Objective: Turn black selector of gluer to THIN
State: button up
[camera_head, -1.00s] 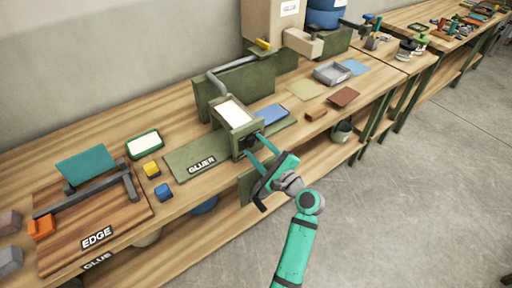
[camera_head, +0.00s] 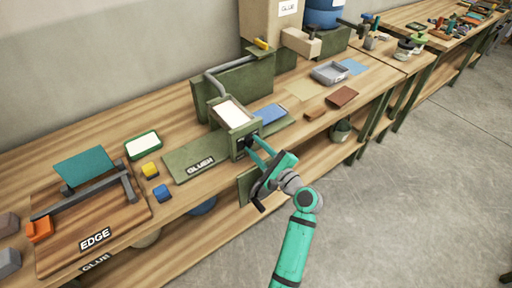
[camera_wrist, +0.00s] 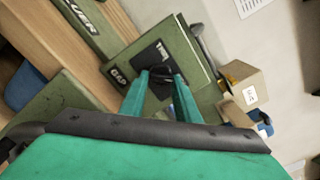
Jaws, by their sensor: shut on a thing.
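The gluer is a green box-like machine (camera_head: 233,113) with a white top panel, on a green base plate marked GLUER. Its front carries a dark dial plate, seen in the wrist view (camera_wrist: 148,58) with the word GAP and a second label that is hard to read. The black selector (camera_wrist: 159,83) sits on this plate, mostly hidden between my fingers. My gripper (camera_head: 253,143) reaches the gluer's front from the right; in the wrist view its two teal fingers (camera_wrist: 161,77) are closed around the selector. Which label the selector points to cannot be told.
A grey tray (camera_head: 330,73) stands further right. The floor right of the bench is clear.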

jog(key=n, duration=0.4)
jog(key=shift+s+a+r+n, duration=0.1)
jog(key=shift+r+n, duration=0.05)
jog(key=shift+n, duration=0.15)
jog(key=n, duration=0.4)
jog(key=shift+r+n, duration=0.1)
jog(key=shift+n, duration=0.2)
jog(key=n, duration=0.4)
jog(key=shift+a+r+n, duration=0.1)
jog(key=shift+n, duration=2)
jog(key=o, duration=1)
jog(key=shift+o, duration=0.2)
jog(key=shift+d, duration=0.2)
